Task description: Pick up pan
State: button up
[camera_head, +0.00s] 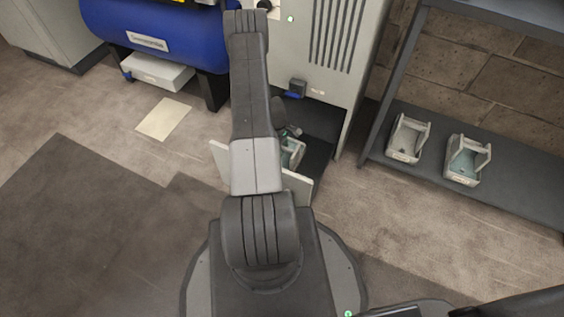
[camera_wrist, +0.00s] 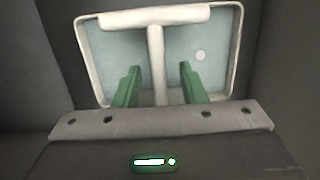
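The pan shows in the wrist view as a pale blue-grey tray with a cream rim (camera_wrist: 237,50) and a cream handle bar (camera_wrist: 156,50) running down its middle. My gripper (camera_wrist: 160,70) has two green fingers, one on each side of the handle bar, with a gap on both sides. It is open and holds nothing. In the head view my arm covers most of the pan (camera_head: 292,152); only a pale greenish part shows beside the arm, in a dark recess at the foot of the grey cabinet. My gripper is mostly hidden there.
A low white board (camera_head: 299,187) stands in front of the recess. The grey cabinet (camera_head: 310,60) rises behind it. Two similar pans (camera_head: 408,138) (camera_head: 467,160) sit on a dark low shelf (camera_head: 520,196) at right. A blue tank (camera_head: 160,32) stands at left.

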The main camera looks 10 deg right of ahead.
grip_shut()
